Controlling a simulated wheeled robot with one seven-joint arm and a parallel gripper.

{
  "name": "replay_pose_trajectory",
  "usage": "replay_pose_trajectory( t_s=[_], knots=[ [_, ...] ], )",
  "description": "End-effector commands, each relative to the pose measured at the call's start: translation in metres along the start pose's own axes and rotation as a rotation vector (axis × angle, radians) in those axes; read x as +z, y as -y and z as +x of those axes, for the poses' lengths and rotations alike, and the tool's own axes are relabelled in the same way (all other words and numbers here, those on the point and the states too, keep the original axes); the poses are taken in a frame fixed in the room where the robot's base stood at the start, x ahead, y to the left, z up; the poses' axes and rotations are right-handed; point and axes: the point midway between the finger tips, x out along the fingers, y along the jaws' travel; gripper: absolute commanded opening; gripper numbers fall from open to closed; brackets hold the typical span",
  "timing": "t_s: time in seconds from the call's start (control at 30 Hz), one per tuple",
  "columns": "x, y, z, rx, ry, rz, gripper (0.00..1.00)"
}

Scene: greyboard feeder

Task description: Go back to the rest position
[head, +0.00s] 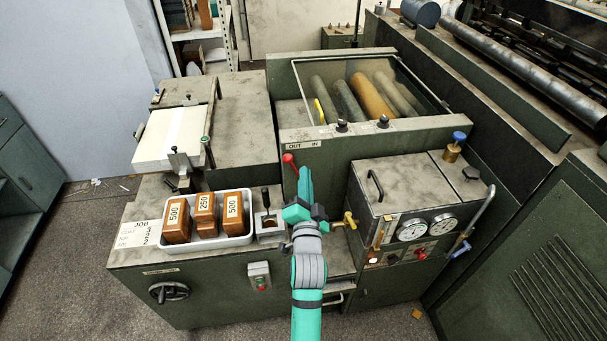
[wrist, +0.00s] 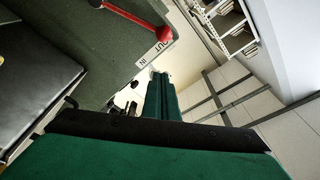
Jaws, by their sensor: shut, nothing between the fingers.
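My gripper (head: 304,182) is raised above the front of the green machine, in front of the OUT/IN label. In the wrist view its two green fingers (wrist: 162,97) lie together, shut with nothing between them. A red-knobbed lever (head: 290,160) stands just left of my fingers in the head view, apart from them as far as I can tell. My arm rises from the bottom middle and hides part of the machine front.
A white tray (head: 222,243) with orange blocks marked 500 and 250 sits left of my arm. A white stack (head: 170,138) lies behind it. Covered rollers lie behind. Floor is free at left.

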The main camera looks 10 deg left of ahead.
Motion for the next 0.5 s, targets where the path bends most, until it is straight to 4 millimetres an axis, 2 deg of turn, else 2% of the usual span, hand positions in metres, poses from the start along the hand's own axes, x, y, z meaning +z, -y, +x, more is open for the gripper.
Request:
replay_pose_trajectory(
  t_s=[0.37, 0.5],
  knots=[
    [0.0006, 0.0004, 0.0002, -0.001, 0.001, 0.0, 0.0],
    [0.0053, -0.0079, -0.0088, 0.009, 0.004, -0.015, 0.0]
  ],
)
